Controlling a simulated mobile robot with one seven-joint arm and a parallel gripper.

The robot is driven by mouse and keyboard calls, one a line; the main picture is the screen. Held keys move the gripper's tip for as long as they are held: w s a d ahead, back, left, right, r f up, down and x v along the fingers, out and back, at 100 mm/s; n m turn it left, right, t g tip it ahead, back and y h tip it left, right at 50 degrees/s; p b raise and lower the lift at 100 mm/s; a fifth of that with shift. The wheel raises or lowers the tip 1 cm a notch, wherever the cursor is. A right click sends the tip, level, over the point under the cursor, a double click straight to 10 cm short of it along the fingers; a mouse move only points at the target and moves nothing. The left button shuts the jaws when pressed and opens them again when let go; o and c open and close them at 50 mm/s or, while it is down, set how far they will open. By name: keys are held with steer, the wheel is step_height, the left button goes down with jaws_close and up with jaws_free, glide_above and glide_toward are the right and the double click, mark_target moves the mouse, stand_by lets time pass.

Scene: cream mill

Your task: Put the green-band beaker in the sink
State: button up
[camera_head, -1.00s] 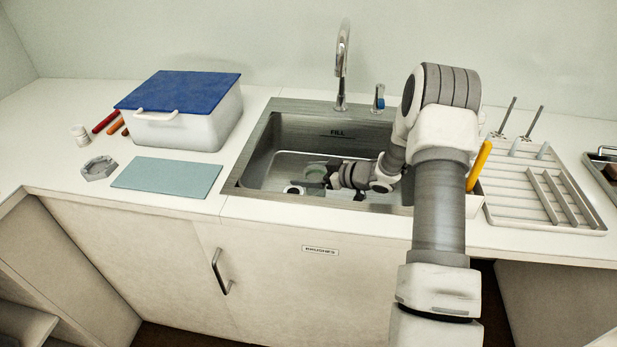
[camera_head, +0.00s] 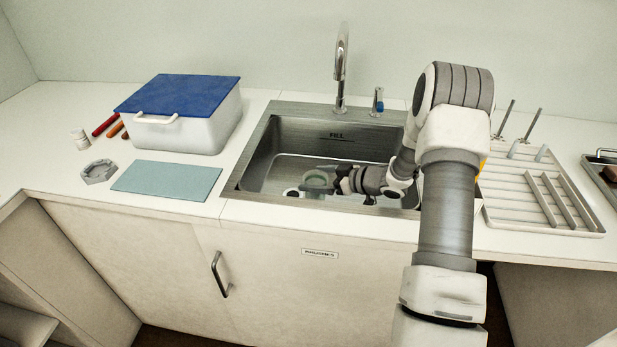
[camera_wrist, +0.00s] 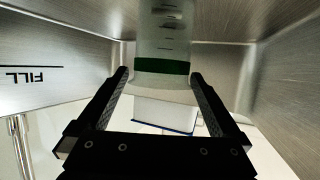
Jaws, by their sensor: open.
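The green-band beaker (camera_head: 318,178) is inside the steel sink (camera_head: 262,150), low in the basin and partly hidden by my gripper. My gripper (camera_head: 320,189) reaches down into the sink from the right, beside the beaker. In the wrist view the clear beaker (camera_wrist: 163,40), with graduation marks and a dark green band, shows between and beyond the two black fingers of my gripper (camera_wrist: 160,76). The fingers are open, with gaps visible beside the beaker. The beaker's contact with the sink floor is not clearly visible.
A faucet (camera_head: 341,65) stands behind the sink. A white box with a blue lid (camera_head: 185,95) and a blue-green mat (camera_head: 167,179) are at left. A drying rack (camera_head: 520,200) is at right. The sink walls closely surround my gripper.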

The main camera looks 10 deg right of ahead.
steer(key=v, duration=0.4)
step_height(320, 180, up, 13)
steer(key=m+t+h, duration=0.2)
steer(key=h, duration=0.5)
glide_above(328, 179)
steer(key=d, duration=0.3)
steer(key=s+r+m+h, duration=0.3)
steer(key=s+r+h, duration=0.15)
steer(key=r, duration=0.45)
steer(key=s+a+r+m+g+y, duration=0.1)
steer(key=s+a+m+g, duration=0.3)
steer(key=s, duration=1.1)
steer(key=s+a+r+g+y, duration=0.15)
steer(key=s+a, duration=0.55)
steer(key=s, duration=0.8)
step_height(328, 179, up, 7)
steer(key=p, duration=0.7)
steer(key=shift+d+h+p, duration=0.2)
steer(key=shift+h+p, duration=0.1)
